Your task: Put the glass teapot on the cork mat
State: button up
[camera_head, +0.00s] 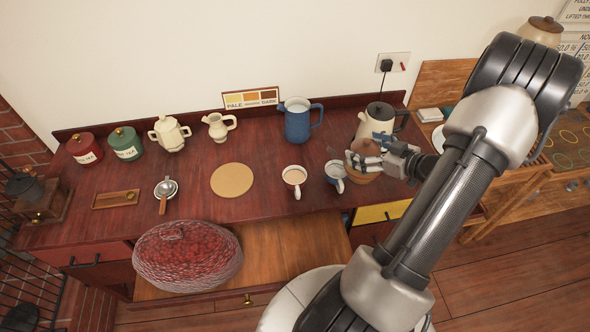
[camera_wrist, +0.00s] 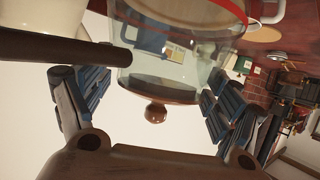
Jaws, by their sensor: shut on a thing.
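The glass teapot (camera_head: 363,173) is at the right part of the dark red counter, in front of the cream kettle. In the wrist view its clear body (camera_wrist: 170,72) and brown knob (camera_wrist: 156,112) lie between the two fingers. My gripper (camera_head: 373,158) reaches it from the right and is shut on it. The fingers partly cover the teapot in the head view, so I cannot tell whether its base touches the counter. The cork mat (camera_head: 232,180), round and tan, lies bare on the middle of the counter.
Behind are a blue jug (camera_head: 298,121) and the cream kettle (camera_head: 377,122). A strainer (camera_head: 165,187) lies left of the mat. A red woven dome (camera_head: 186,257) sits in front.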

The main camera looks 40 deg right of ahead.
jog(key=shift+s+d+r, duration=0.15)
jog(key=shift+d, duration=0.05)
